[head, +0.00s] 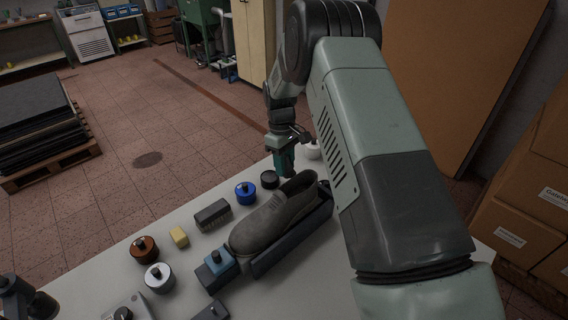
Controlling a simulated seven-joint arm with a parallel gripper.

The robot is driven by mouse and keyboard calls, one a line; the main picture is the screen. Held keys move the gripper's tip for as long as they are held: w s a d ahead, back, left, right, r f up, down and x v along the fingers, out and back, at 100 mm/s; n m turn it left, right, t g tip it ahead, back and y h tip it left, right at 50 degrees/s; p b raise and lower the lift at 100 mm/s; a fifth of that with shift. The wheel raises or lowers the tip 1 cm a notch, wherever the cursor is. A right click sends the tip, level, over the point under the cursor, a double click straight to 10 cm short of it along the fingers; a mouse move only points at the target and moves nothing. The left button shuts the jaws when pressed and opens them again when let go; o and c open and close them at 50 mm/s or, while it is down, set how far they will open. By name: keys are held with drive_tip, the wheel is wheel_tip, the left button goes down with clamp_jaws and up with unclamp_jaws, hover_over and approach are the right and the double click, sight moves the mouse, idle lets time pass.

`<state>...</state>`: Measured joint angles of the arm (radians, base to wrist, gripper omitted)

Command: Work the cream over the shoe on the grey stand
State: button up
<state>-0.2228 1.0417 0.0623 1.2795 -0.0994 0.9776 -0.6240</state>
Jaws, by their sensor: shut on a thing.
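The grey slip-on shoe (268,222) lies on the dark grey stand (292,240), its toe towards the lower left and its opening at the upper right. My gripper (286,146) is beyond the heel end of the shoe, at the far edge of the table. It is shut on a dark teal thing (284,162), which hangs down from it above or beside a small black round tin (269,179). The teal thing is apart from the shoe's upper. Its lower end and the fingertips are too small to see clearly. No cream is visible on the shoe.
On the table (190,208) left of the shoe are a blue tin (246,192), a dark brush (212,214), a yellow block (179,237), a brown tin (145,249), a silver tin (159,277) and a blue knobbed block (216,265). A white round thing (313,150) stands behind. My arm hides the right side.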

drive_tip(key=shift+s+d, duration=0.85)
idle(0.7)
drive_tip(key=shift+s+a, duration=2.75)
drive_tip(key=shift+s, duration=0.1)
drive_tip(key=shift+w+d, duration=2.75)
drive_tip(key=shift+d, duration=0.1)
drive_tip(key=shift+r, duration=0.1)
drive_tip(key=shift+w+a+r, duration=0.25)
drive_tip(key=shift+r, duration=0.7)
drive_tip(key=shift+w+a+r, duration=0.25)
drive_tip(key=shift+r, duration=0.75)
drive_tip(key=shift+w+a+r, duration=0.25)
drive_tip(key=shift+r, duration=0.7)
